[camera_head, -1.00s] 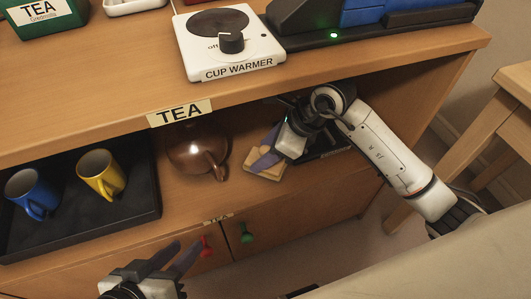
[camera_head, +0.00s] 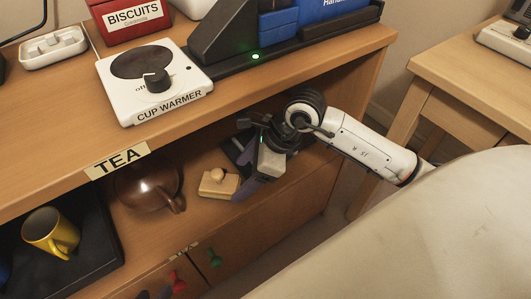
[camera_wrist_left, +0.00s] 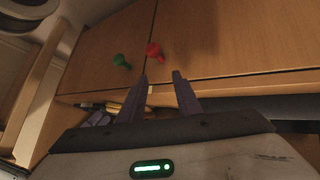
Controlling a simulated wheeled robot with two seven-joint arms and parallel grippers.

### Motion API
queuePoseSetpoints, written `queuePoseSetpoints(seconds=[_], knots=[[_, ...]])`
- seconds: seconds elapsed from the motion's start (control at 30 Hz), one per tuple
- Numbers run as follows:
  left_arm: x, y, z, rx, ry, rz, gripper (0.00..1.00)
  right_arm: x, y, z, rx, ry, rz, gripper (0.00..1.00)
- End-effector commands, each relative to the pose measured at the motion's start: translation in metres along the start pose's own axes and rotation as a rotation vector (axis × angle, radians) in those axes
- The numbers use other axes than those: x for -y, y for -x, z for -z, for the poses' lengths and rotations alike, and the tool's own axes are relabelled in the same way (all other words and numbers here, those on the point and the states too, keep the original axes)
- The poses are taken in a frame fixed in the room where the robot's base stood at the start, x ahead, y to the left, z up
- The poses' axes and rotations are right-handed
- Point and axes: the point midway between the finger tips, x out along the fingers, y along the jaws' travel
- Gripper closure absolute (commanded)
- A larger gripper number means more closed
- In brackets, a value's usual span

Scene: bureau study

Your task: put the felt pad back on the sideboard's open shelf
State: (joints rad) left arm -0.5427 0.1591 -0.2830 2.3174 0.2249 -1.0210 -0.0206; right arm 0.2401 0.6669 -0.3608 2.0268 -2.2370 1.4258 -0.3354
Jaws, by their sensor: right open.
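A pale wooden block with a round knob, which I take to be the felt pad (camera_head: 217,187), lies on the sideboard's open shelf (camera_head: 190,222) in the head view, right of the brown teapot. Its underside is hidden. My right gripper (camera_head: 246,172) is open at the pad's right side, inside the shelf opening. A purple finger shows close to the pad's right edge; I cannot tell whether they touch. My left gripper (camera_wrist_left: 160,80) is open and empty in the left wrist view, in front of the cupboard doors.
The brown teapot (camera_head: 147,187) and a black tray (camera_head: 95,262) with a yellow mug (camera_head: 50,232) share the shelf. The sideboard top (camera_head: 50,148) overhangs it, carrying a cup warmer (camera_head: 190,90). Red (camera_wrist_left: 153,50) and green (camera_wrist_left: 121,61) door knobs stick out below.

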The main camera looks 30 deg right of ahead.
Motion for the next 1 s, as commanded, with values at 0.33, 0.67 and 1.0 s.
queuePoseSetpoints(seconds=[0.33,0.67,1.0], knots=[[0.006,-0.001,-0.005,0.03,-0.01,0.018,0.69,-0.003,0.028,0.05,-0.001,0.0,0.0,0.3],[0.007,-0.001,-0.004,0.029,-0.012,0.021,0.69,-0.003,0.031,0.054,0.002,0.002,0.0,0.3],[0.007,-0.001,-0.004,0.028,-0.011,0.021,0.69,-0.003,0.031,0.054,0.001,0.001,0.0,0.3]])
